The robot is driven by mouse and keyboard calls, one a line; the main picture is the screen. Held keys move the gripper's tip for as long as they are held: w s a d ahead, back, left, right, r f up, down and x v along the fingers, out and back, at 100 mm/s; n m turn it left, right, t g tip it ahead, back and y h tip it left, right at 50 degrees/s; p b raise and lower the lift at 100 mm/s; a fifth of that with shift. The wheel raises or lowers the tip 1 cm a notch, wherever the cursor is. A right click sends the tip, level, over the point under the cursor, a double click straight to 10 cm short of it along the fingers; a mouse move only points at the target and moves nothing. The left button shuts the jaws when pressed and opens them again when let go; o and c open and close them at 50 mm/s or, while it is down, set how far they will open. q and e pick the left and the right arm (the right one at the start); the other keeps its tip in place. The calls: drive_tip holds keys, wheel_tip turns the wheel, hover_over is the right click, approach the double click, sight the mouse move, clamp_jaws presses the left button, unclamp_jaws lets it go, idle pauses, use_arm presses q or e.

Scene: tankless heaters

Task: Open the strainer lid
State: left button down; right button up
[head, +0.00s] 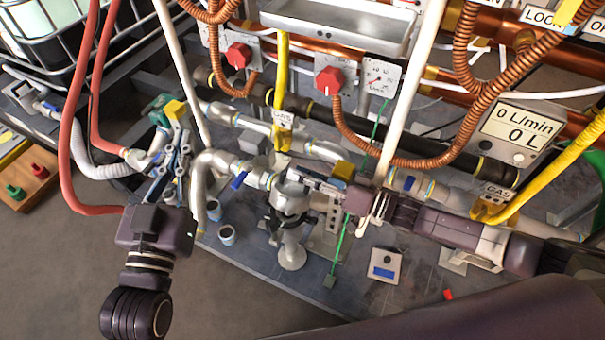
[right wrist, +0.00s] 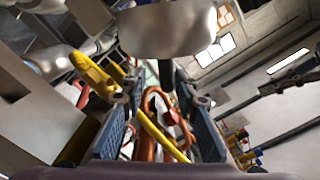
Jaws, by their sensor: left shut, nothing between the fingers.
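The strainer appears to be the grey metal pot (head: 288,197) in the middle of the head view, above a dark ring and a round foot. I cannot tell whether its lid is open. My right gripper (head: 303,176) reaches in from the right, with its fingers at the top of this pot, partly hiding it. In the right wrist view its two blue finger pads (right wrist: 157,95) are spread apart. A rounded grey metal body (right wrist: 167,30) is just beyond the tips; contact cannot be told. My left gripper (head: 178,128) is shut and empty, pointing up at the left near a grey pipe.
Red hoses (head: 72,110) hang close to my left arm. Pipes, copper coils (head: 385,160) and yellow gas lines (head: 545,190) crowd the area behind my right arm. A small white box (head: 385,266) lies on the grey base. The floor at lower left is clear.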

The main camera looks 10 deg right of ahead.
drive_tip(key=shift+s, duration=0.15)
drive_tip(key=v, duration=1.1)
drive_tip(key=shift+s+d, duration=0.2)
drive_tip(key=shift+d, duration=0.15)
